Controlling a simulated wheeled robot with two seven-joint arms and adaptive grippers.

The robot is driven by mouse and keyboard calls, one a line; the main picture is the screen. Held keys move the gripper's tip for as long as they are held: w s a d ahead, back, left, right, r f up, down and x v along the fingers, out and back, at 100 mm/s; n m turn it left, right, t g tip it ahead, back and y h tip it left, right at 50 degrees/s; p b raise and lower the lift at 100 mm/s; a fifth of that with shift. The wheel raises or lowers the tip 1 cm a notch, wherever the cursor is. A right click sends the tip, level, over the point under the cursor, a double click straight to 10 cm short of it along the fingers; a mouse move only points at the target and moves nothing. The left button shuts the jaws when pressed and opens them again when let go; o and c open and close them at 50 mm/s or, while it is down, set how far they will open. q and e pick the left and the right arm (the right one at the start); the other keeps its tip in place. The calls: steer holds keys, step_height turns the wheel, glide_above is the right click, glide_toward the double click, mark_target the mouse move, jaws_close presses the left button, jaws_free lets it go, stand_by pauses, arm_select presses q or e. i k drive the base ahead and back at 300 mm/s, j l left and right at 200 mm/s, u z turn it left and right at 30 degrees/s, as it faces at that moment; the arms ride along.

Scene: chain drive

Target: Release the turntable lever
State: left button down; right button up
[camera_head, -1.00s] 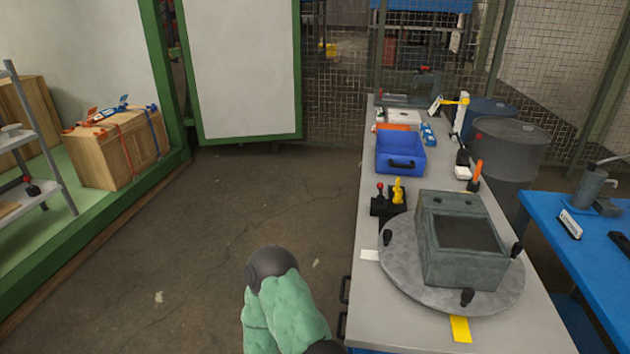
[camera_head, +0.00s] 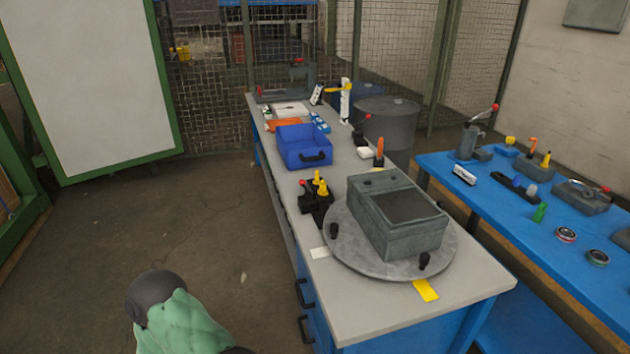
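A round grey turntable (camera_head: 348,247) with black knobs at its rim sits on the near end of the grey-topped bench (camera_head: 365,313). A grey metal box (camera_head: 370,222) with a dark top panel rests on it. Just left of the turntable, a black lever block (camera_head: 318,207) carries a red-knobbed lever (camera_head: 303,184) and a yellow handle (camera_head: 321,187). I cannot tell which of these is the turntable lever, or its exact position. Neither of my grippers is in view. Only a green and dark part of my arm shows at the bottom left, well short of the bench.
A blue bin (camera_head: 303,146) stands farther back on the bench, with an orange-handled item (camera_head: 379,152) to its right. A yellow strip (camera_head: 426,290) lies at the turntable's front. A blue table (camera_head: 490,206) with several tools stands at right. The floor (camera_head: 215,230) left of the bench is clear.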

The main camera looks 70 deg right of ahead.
mark_target(308, 195)
steer(key=i+l+z, duration=0.15)
steer(key=i+z, duration=0.6)
steer(key=z, duration=0.15)
steer(key=i+z, duration=0.45)
steer(key=i+l+z, duration=0.4)
steer(key=i+z, duration=0.75)
steer(key=i, duration=0.2)
